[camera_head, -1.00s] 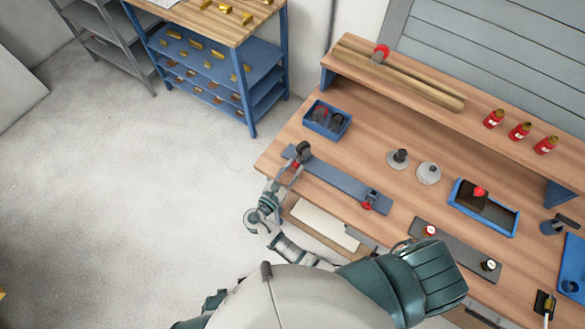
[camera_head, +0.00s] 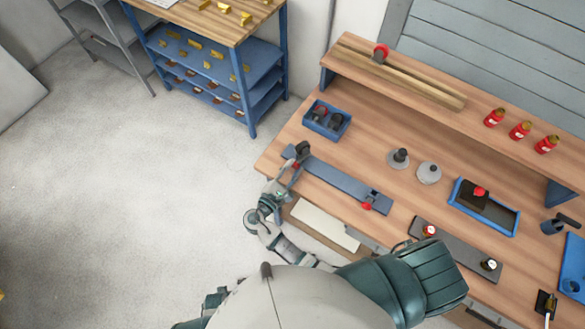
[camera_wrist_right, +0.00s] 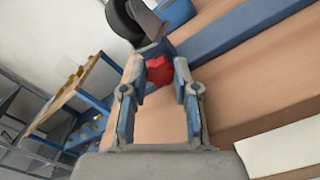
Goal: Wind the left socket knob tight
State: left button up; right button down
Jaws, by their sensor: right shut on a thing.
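A blue bar (camera_head: 340,182) lies along the front edge of the wooden bench, with a dark socket at each end. The left socket (camera_head: 303,150) holds a dark round part, also large at the top of the wrist view (camera_wrist_right: 128,22). Its red knob (camera_wrist_right: 159,70) faces my right gripper. My right gripper (camera_head: 294,168) is at the bar's left end, its fingers (camera_wrist_right: 157,78) shut around the knob's sides. The fingers partly cover the knob, so its tightness cannot be told. The right socket has its own red knob (camera_head: 366,206). My left gripper is not in view.
A blue bin (camera_head: 311,124) with dark parts stands behind the left socket. Two grey discs (camera_head: 428,174) and a blue tray (camera_head: 510,228) are farther right. A grey plate (camera_head: 460,252) with two knobs lies at the front. A pale panel (camera_head: 322,224) is below the bar.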

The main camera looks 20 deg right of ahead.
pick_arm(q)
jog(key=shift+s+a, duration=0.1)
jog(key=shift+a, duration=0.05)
pick_arm(e)
jog(key=shift+s+a+f, duration=0.1)
jog(key=shift+s+f, duration=0.05)
jog(key=shift+f, duration=0.1)
jog(key=c, duration=0.9)
grip_release()
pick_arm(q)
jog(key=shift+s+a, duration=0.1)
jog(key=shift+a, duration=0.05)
pick_arm(e)
jog(key=shift+o, duration=0.2)
jog(key=shift+a+r, duration=0.1)
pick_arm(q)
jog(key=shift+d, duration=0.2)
pick_arm(e)
jog(key=shift+s, duration=0.1)
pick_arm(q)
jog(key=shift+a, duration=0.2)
pick_arm(e)
jog(key=v, duration=0.7)
jog(key=shift+a, duration=0.45)
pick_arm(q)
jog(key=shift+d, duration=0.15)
pick_arm(e)
jog(key=shift+d+r, duration=0.1)
jog(key=shift+d, duration=0.2)
